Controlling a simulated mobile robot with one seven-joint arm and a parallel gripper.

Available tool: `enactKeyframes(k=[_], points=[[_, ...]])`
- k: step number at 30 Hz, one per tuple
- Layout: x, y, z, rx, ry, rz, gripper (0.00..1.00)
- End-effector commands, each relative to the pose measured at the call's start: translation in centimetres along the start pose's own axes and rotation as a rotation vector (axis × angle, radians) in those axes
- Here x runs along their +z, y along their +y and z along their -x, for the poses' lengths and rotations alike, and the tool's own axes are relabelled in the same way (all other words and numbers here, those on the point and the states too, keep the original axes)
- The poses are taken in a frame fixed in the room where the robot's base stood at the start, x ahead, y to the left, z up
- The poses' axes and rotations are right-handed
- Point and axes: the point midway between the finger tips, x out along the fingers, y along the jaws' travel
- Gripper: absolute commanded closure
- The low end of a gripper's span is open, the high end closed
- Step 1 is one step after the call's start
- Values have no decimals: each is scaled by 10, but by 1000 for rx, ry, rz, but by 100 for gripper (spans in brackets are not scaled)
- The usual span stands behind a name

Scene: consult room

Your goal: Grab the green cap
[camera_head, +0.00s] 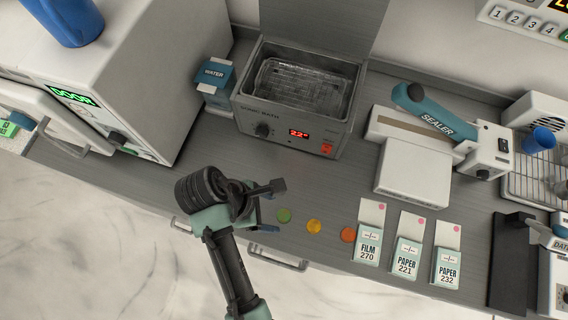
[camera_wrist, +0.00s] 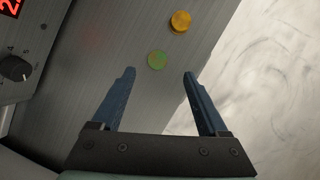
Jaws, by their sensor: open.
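The green cap (camera_head: 284,215) is a small flat disc lying on the grey counter (camera_head: 215,150), leftmost in a row of three caps. In the wrist view the green cap (camera_wrist: 157,60) lies beyond the fingertips, between their lines. My gripper (camera_wrist: 160,74) is open and empty, with its two blue fingers apart. The height of the fingers above the counter is hard to tell.
A yellow cap (camera_head: 314,227) and an orange cap (camera_head: 348,234) lie to the right of the green one. Labelled pouches (camera_head: 407,258) lie further right. A sonic bath (camera_head: 290,135) stands behind. The counter's front edge is close to the caps.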

Motion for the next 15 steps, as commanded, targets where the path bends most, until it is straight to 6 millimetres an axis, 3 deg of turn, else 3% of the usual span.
enactKeyframes(k=[15], points=[[-1,0,-53,-2,0,-2,23]])
